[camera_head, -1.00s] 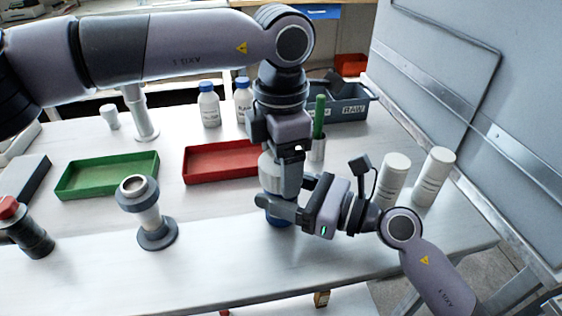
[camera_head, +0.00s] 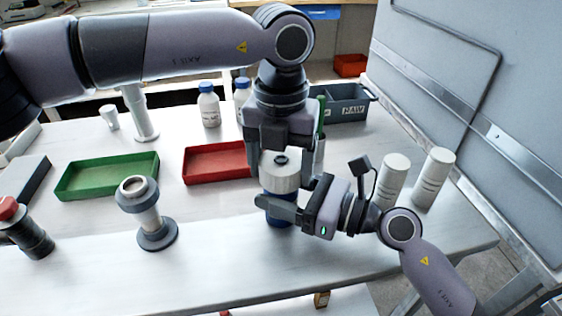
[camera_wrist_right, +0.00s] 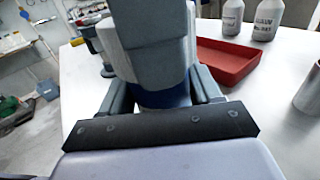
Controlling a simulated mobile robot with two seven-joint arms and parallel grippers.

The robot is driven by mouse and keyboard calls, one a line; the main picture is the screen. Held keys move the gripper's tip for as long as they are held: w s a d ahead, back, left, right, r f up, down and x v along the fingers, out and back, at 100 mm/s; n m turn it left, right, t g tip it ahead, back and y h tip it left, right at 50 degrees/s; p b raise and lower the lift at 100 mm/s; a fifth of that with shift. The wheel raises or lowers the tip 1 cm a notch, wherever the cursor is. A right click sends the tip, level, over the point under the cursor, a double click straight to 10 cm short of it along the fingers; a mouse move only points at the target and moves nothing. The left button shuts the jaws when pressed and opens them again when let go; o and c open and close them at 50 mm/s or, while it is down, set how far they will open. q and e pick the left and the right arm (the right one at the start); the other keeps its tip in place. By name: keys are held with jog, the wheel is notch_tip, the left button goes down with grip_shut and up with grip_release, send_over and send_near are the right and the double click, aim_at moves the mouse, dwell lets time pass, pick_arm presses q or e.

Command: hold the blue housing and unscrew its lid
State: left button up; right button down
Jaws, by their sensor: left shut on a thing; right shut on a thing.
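The blue housing (camera_head: 283,220) stands upright on the near part of the white bench. Its pale, wide lid (camera_head: 280,180) sits on top, with a dark spot at its centre. My left gripper (camera_head: 280,160) comes down from above and is shut on the lid. My right gripper (camera_head: 276,206) comes in from the right and is shut around the housing below the lid. In the right wrist view a strip of the blue housing (camera_wrist_right: 165,98) shows between the right fingers. A grey finger of the left gripper covers much of the lid there.
A red tray (camera_head: 215,163) lies behind the housing and a green tray (camera_head: 107,176) to the left. A flanged grey fitting (camera_head: 150,212) stands left of the housing. Two white cylinders (camera_head: 433,177) stand at right. White bottles (camera_head: 208,105) and a grey bin (camera_head: 345,108) are behind.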

aim_at(281, 160)
pick_arm(q)
jog(key=shift+r, duration=0.1)
pick_arm(e)
jog(key=shift+f, duration=0.1)
pick_arm(q)
jog(key=shift+r, duration=1)
jog(key=shift+r, duration=2)
pick_arm(e)
jog(key=shift+c, duration=0.7)
grip_release()
pick_arm(q)
notch_tip(281, 160, down, 2)
jog(key=shift+f+b, duration=0.2)
jog(key=shift+b, duration=1)
pick_arm(e)
jog(key=v, duration=1.1)
jog(key=shift+d, duration=0.15)
jog(key=shift+s+d, duration=0.25)
jog(key=shift+d, duration=0.1)
